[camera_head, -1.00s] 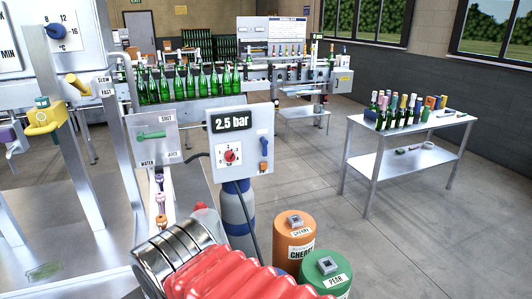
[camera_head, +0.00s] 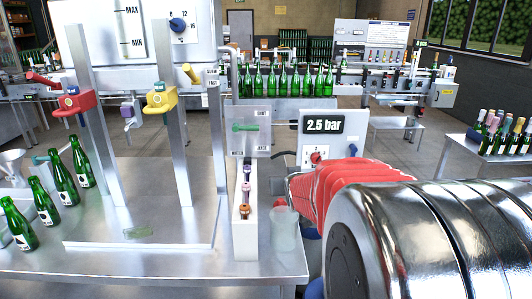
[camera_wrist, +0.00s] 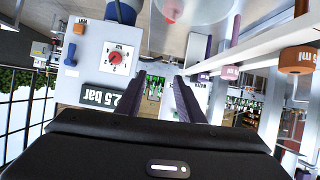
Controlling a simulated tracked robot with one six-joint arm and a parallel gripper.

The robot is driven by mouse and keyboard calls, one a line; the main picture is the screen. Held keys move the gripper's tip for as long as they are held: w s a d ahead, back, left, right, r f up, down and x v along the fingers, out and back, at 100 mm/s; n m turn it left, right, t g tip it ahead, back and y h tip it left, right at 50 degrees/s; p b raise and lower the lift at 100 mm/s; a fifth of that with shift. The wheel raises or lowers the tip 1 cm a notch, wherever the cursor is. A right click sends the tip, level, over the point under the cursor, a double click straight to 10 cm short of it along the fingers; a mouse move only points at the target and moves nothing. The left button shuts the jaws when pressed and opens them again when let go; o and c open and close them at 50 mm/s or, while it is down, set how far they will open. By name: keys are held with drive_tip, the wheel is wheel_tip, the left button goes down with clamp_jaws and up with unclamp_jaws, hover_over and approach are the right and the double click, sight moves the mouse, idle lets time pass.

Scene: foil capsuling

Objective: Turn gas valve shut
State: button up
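The grey pressure panel shows "2.5 bar" in the head view (camera_head: 353,116), with a red-centred dial (camera_head: 315,155) below the display. My arm hides its lower part. Part of the blue gas cylinder (camera_wrist: 122,12) shows at the top edge. I cannot tell which part is the gas valve. My gripper (camera_wrist: 208,76) is open and empty, to the right of the panel in the wrist view, apart from it.
A clear beaker (camera_head: 284,230) stands on the steel bench beside a narrow rack with small coloured pieces (camera_head: 246,190). Green bottles (camera_head: 62,180) stand at left. A bottle table (camera_head: 472,141) is at right.

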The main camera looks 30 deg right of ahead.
drive_tip(key=s+d+f+m+h, duration=0.1)
drive_tip(key=d+f+h, duration=0.1)
drive_tip(key=d, duration=0.7)
drive_tip(key=s+d+f+m+t+h, duration=0.1)
drive_tip(key=s+d+f+h, duration=0.1)
drive_tip(key=d, duration=0.7)
drive_tip(key=s+d+f+m+t+h, duration=0.1)
drive_tip(key=d+f, duration=0.1)
drive_tip(key=d, duration=0.7)
drive_tip(key=shift+s+d+f+h, duration=0.15)
drive_tip(key=shift+s+d+h, duration=0.15)
drive_tip(key=shift+d+h, duration=0.1)
drive_tip(key=shift+w, duration=0.1)
drive_tip(key=x, duration=1.3)
drive_tip(key=shift+w, duration=0.3)
drive_tip(key=shift+d, duration=0.15)
drive_tip(key=shift+c, duration=0.4)
clamp_jaws()
